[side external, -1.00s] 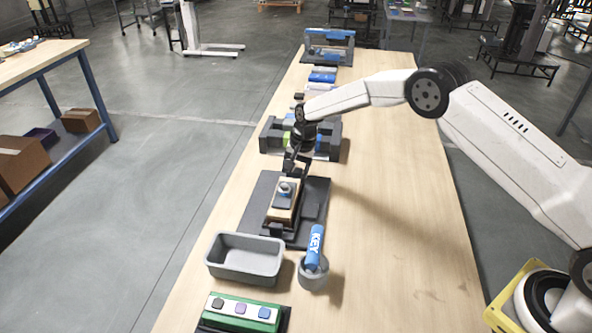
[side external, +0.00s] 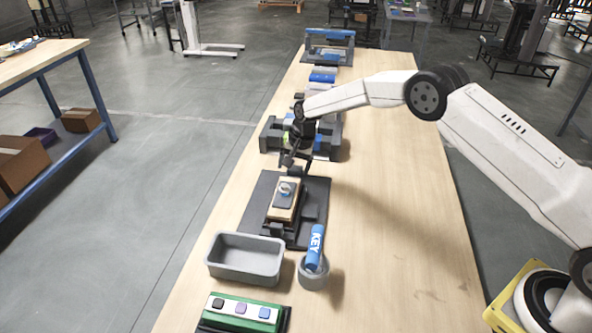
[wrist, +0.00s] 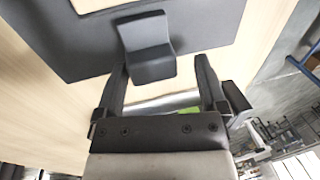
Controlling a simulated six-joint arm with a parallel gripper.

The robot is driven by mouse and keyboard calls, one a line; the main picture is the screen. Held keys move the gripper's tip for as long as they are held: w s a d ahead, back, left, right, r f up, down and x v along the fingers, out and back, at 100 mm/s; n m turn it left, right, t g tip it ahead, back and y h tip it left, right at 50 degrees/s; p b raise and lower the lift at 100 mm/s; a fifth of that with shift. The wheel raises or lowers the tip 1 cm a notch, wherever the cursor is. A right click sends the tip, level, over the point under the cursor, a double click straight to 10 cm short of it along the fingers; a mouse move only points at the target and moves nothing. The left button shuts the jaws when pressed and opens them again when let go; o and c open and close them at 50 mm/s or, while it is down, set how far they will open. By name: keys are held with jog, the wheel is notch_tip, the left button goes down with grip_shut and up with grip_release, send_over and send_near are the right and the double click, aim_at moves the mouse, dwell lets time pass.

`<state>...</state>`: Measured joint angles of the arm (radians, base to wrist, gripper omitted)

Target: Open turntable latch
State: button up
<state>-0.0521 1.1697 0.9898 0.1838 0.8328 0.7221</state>
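A wooden block with a dark top plate and a pale round knob (side external: 284,193) sits on a dark base plate (side external: 258,205) on the bench; I take this for the turntable latch. In the wrist view my gripper (wrist: 161,62) is open, and a dark angled block (wrist: 147,48) shows between the fingertips. I cannot tell its depth. The knob is not visible there.
A grey bin (side external: 244,258), a cup (side external: 313,274) holding a blue KEY cylinder (side external: 314,246), and a green button panel (side external: 240,312) stand nearer the camera. A grey fixture (side external: 328,140) stands behind my gripper. The bench's right side (side external: 400,220) is clear.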

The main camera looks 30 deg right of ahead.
jog(key=shift+s+d+r, duration=0.1)
jog(key=shift+w+a+v, duration=0.15)
jog(key=shift+v, duration=0.95)
jog(key=shift+w+a+v, duration=0.15)
jog(key=shift+w+v, duration=0.05)
jog(key=shift+v, duration=0.85)
jog(key=shift+w+a+v, duration=0.15)
jog(key=shift+v, duration=0.95)
jog(key=shift+r, duration=0.1)
